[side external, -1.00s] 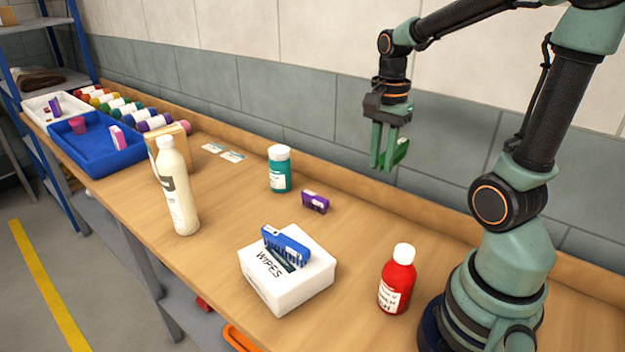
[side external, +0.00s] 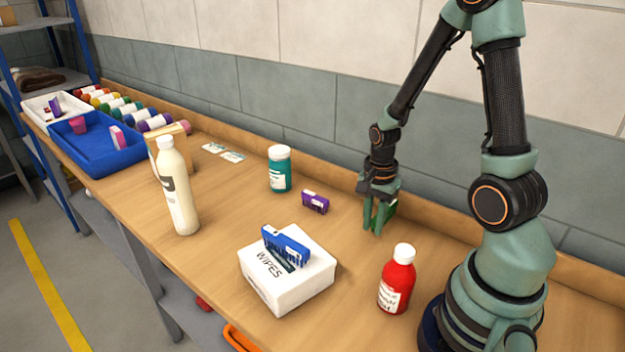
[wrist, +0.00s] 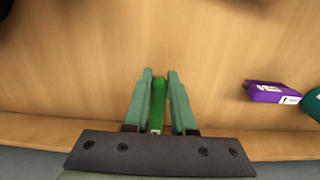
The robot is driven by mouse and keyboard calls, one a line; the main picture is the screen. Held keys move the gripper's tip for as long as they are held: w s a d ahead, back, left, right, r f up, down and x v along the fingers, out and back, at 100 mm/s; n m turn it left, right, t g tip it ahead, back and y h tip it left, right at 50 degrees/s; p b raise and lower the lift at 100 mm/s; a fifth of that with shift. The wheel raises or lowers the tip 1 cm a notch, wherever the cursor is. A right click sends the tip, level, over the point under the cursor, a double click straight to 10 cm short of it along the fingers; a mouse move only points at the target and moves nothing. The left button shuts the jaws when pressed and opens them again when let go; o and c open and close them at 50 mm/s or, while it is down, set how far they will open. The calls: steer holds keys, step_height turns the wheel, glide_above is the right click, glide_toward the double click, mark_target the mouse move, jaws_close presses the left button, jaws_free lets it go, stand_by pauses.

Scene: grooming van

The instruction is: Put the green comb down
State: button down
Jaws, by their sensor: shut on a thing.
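The green comb (wrist: 158,98) is between the two fingers of my gripper (wrist: 159,76) in the wrist view. In the side view my gripper (side external: 373,228) points down, low over the bench near the back ledge, right of the purple comb. It is shut on the green comb (side external: 390,210), which shows only partly behind the fingers. I cannot tell whether the comb touches the wood.
A red bottle (side external: 397,280) stands in front. A wipes box (side external: 300,290) carries a blue comb (side external: 286,243). Bare bench (side external: 345,240) lies around my gripper.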

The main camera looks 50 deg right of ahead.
steer(key=shift+f, duration=0.75)
steer(key=shift+f, duration=0.2)
steer(key=c, duration=0.7)
jaws_free()
steer(key=shift+c, duration=0.2)
step_height(320, 180, up, 12)
steer(key=w+a+r+n+t, duration=0.1)
steer(key=a+r+n+t, duration=0.4)
steer(key=a+r+n, duration=0.6)
steer(key=a+n, duration=0.1)
steer(key=n, duration=0.6)
steer(key=shift+w+a+r+t, duration=0.25)
steer(key=shift+a+r+t, duration=0.05)
steer(key=shift+a+r, duration=0.05)
